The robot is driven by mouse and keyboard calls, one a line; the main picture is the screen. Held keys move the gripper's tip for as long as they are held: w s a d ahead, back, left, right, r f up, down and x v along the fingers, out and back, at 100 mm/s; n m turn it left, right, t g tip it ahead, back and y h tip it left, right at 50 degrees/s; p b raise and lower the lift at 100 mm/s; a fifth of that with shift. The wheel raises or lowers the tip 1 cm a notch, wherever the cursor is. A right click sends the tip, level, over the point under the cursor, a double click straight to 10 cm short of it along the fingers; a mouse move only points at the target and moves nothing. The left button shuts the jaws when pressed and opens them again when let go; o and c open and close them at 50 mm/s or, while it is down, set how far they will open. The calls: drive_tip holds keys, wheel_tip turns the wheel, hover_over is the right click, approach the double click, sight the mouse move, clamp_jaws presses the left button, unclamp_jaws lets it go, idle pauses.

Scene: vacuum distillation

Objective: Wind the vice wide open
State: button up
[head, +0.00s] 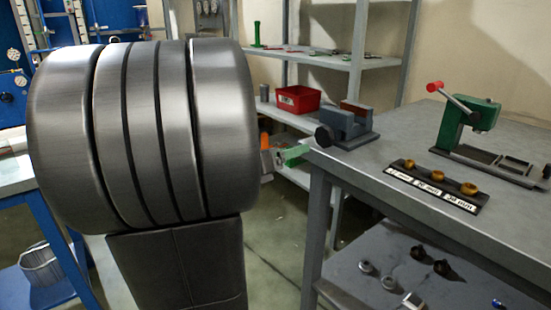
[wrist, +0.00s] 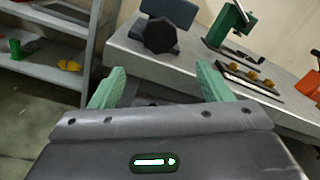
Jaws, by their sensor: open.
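The vice (head: 344,122) is a grey-blue block with a brown jaw part, standing at the near left corner of the grey workbench. Its dark knob (head: 324,138) faces left, toward my gripper. My gripper (wrist: 160,85) has two green fingers, open and empty, short of the bench edge and apart from the knob. In the head view its green finger (head: 294,154) shows beside the bench corner; my arm hides most of it.
The workbench (head: 390,160) carries a green lever press (head: 468,125) and a labelled rack (head: 435,187) with brass fittings, right of the vice. Shelves (head: 380,62) with a red bin (head: 298,99) stand behind. Loose parts lie on the bench's lower shelf (head: 340,255).

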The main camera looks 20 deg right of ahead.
drive_tip(key=shift+b+v, duration=0.3)
drive_tip(key=shift+v, duration=1.2)
drive_tip(key=shift+w+f+b, duration=0.1)
drive_tip(key=shift+b, duration=0.25)
drive_tip(key=p+v, duration=0.2)
drive_tip(key=v, duration=1.2)
drive_tip(key=shift+d, duration=0.1)
